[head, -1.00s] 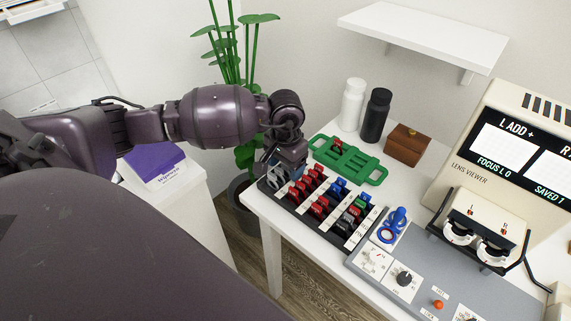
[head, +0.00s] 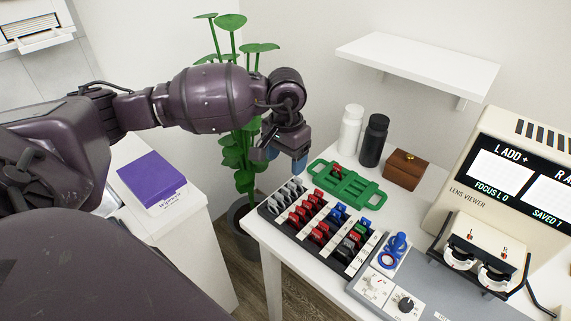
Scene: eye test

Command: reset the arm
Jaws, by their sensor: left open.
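My left arm comes in from the left across the head view. Its gripper (head: 284,158) is open and empty, pointing down with blue fingertips. It hangs above the back left end of the black lens rack (head: 342,268), apart from the lenses as far as I can tell. The rack holds rows of grey, red, blue and green lens pieces. A green trial frame tray (head: 370,196) lies just behind the rack, with a small red piece at its left part. My right gripper is not in view.
On the white table stand a white bottle (head: 350,130), a black bottle (head: 373,141) and a brown wooden box (head: 405,170). A cream lens viewer (head: 470,195) stands at the right. A plant (head: 236,155) is behind my arm. A purple box (head: 151,180) sits on the left cabinet. A white shelf (head: 420,66) juts from the wall.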

